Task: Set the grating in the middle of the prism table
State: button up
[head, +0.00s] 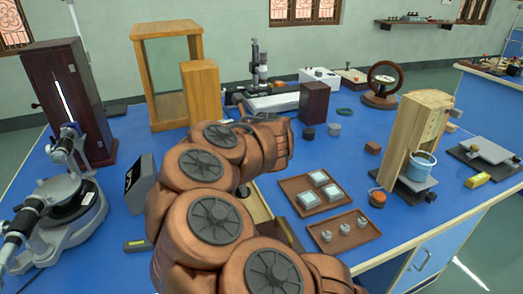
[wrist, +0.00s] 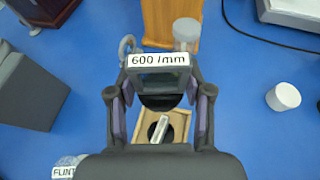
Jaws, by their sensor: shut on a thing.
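My gripper (wrist: 160,92) is shut on the grating, a small dark-framed plate with a white "600 /mm" label (wrist: 158,60), in the wrist view. It holds the grating above a small open wooden box (wrist: 182,122), which has a dark round patch and a pale bar-shaped piece (wrist: 160,129) inside. I cannot tell how high the grating is above the box. In the head view my arm hides my gripper and the grating. The spectrometer (head: 50,232), with grey telescope tubes and a round base, stands at the left; its prism table is hard to make out.
A dark wooden lamp housing (head: 62,98) stands behind the spectrometer and a grey box (head: 140,183) to its right. A clear block labelled "FLINT" (wrist: 66,168) lies at the wrist view's lower left. Brown trays (head: 340,232) lie right of my arm. Blue bench shows between them.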

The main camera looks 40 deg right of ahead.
jog(key=shift+n+y, duration=0.7)
jog(key=shift+y, duration=0.1)
jog(key=s+d+f+b, duration=0.1)
jog(key=s+d+f, duration=0.1)
jog(key=s+d+f+b, duration=0.2)
jog(key=s+f, duration=0.1)
jog(key=s+d+f+b, duration=0.2)
jog(key=s+f, duration=0.1)
jog(key=shift+s+d, duration=0.15)
jog(key=w+d, duration=0.3)
jog(key=w, duration=0.1)
jog(key=w+d+p, duration=0.1)
jog(key=w+d, duration=0.2)
jog(key=w, duration=0.1)
jog(key=w+d+f, duration=0.1)
jog(key=w+d, duration=0.2)
jog(key=w, duration=0.2)
jog(key=shift+f, duration=1.95)
jog(key=shift+f, duration=0.2)
jog(key=o, duration=1.2)
jog(key=shift+r, duration=0.1)
